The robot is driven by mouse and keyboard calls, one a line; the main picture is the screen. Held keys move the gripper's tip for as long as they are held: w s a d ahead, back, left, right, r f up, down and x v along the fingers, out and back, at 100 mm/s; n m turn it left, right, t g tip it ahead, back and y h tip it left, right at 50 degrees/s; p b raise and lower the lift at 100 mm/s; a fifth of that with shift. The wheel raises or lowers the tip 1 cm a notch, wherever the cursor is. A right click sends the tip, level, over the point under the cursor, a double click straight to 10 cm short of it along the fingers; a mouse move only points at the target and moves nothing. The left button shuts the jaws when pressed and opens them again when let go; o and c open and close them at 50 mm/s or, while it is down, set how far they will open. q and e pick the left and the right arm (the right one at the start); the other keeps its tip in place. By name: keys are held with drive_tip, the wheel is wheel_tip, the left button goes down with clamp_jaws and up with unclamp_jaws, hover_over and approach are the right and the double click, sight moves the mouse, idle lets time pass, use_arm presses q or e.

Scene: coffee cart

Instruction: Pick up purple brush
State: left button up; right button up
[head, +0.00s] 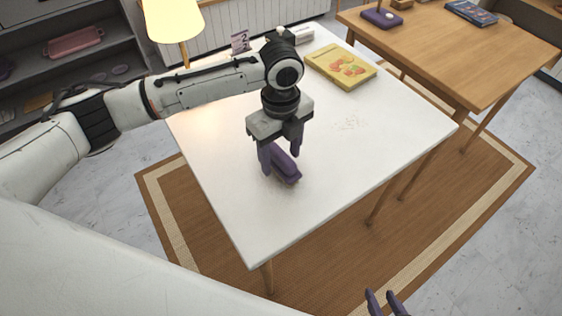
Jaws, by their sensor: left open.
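The purple brush (287,170) lies on the white table (330,185), left of the table's middle. My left gripper (280,163) points down right at the brush, with its purple fingers apart. One finger is at the brush's left side and the other is near its far right side. I cannot tell whether either finger touches it. The fingers and the gripper body hide part of the brush. My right gripper (383,301) shows only its purple fingertips at the bottom edge, apart and with nothing seen between them, away from the table.
A yellow book or box (340,66) with a fruit picture lies at the table's back right. Small crumbs (350,124) lie right of the brush. A lit lamp (173,20) and a number card (240,41) stand at the back. A wooden table (460,50) stands to the right.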

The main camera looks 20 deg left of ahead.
sight(281, 154)
use_arm(q)
drive_tip(key=shift+f, duration=0.2)
drive_tip(key=c, duration=1.1)
drive_tip(key=shift+r, duration=0.1)
drive_tip(key=shift+c, duration=0.2)
wheel_tip(281, 154, up, 10)
drive_tip(key=shift+f, duration=0.1)
